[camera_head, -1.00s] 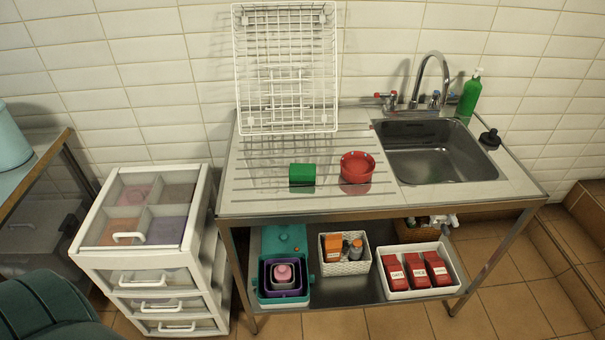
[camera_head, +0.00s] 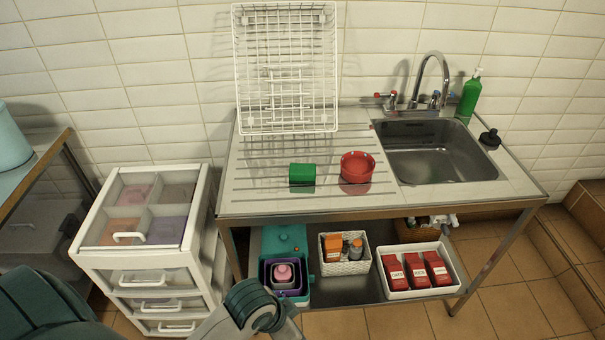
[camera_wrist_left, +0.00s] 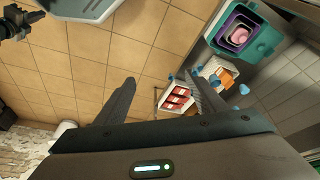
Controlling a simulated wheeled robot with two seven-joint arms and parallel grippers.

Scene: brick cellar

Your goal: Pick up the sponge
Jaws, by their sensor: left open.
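A green block-like item (camera_head: 302,174) lies on the ribbed draining board, left of a red bowl (camera_head: 357,168). It may be the sponge; its material is too small to tell. In the head view only part of my left arm shows at the bottom, well below and in front of the draining board.
A white wire rack (camera_head: 285,70) leans on the tiled wall behind the board. The sink (camera_head: 437,160) is at right. A white drawer unit (camera_head: 150,235) stands left of the metal table. White baskets and nested tubs (camera_head: 285,240) fill the lower shelf.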

